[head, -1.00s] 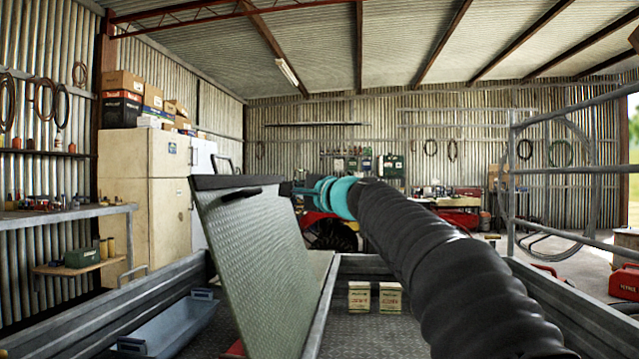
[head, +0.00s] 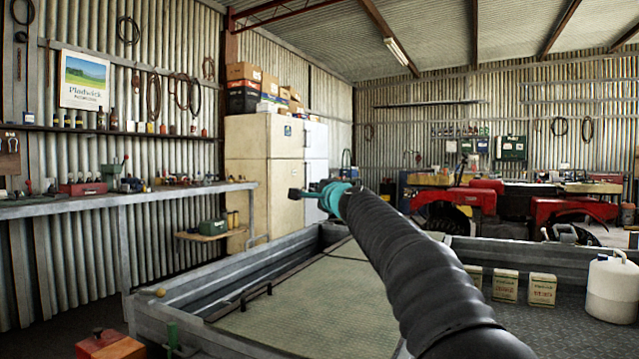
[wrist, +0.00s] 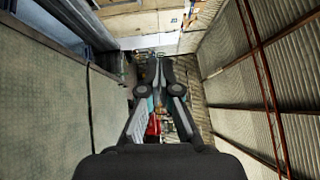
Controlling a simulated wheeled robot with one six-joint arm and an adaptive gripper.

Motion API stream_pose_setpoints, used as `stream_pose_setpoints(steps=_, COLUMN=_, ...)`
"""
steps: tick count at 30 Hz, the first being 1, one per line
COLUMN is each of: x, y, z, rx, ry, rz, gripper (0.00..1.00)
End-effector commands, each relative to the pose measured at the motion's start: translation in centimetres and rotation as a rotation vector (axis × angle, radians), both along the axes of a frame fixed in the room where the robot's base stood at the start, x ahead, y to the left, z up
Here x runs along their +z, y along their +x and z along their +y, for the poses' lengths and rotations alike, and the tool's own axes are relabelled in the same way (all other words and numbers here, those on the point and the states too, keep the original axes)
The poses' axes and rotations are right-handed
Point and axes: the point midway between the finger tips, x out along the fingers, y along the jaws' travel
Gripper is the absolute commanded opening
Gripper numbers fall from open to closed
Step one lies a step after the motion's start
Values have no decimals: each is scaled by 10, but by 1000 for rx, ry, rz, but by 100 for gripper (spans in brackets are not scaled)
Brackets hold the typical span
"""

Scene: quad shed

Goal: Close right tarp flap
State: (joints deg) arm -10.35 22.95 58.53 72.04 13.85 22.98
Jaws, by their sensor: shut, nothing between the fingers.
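A flat grey-green textured panel, the tarp flap (head: 305,298), lies low across the left part of the trailer bed. Dark handle-like pieces show near its left edge. It also shows at the left of the wrist view (wrist: 45,110), where a dark seam runs beside it. I cannot tell whether its edges sit fully flush. My gripper (head: 293,193) is raised above and beyond the flap, apart from it. In the wrist view my gripper (wrist: 160,62) has its fingertips together and holds nothing. My arm hides the flap's right part.
Metal trailer walls (head: 225,265) surround the bed. Cream tins (head: 505,285) and a white jug (head: 612,290) stand at the right. A workbench (head: 120,200) is on the left, a cream fridge (head: 262,165) behind. A red box (head: 110,345) is at the front left.

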Motion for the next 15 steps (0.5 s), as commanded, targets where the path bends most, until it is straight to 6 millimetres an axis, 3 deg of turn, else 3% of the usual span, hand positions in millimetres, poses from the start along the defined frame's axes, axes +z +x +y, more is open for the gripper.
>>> stream_pose_setpoints(steps=1, x=-10, y=5, z=6, rx=-2, ry=-1, rz=2, gripper=0)
stream_pose_setpoints(steps=11, x=-43, y=26, z=49, rx=-3, ry=-71, rz=37, gripper=0)
stream_pose_setpoints(steps=15, x=-65, y=32, z=66, rx=-2, ry=-112, rz=56, gripper=0)
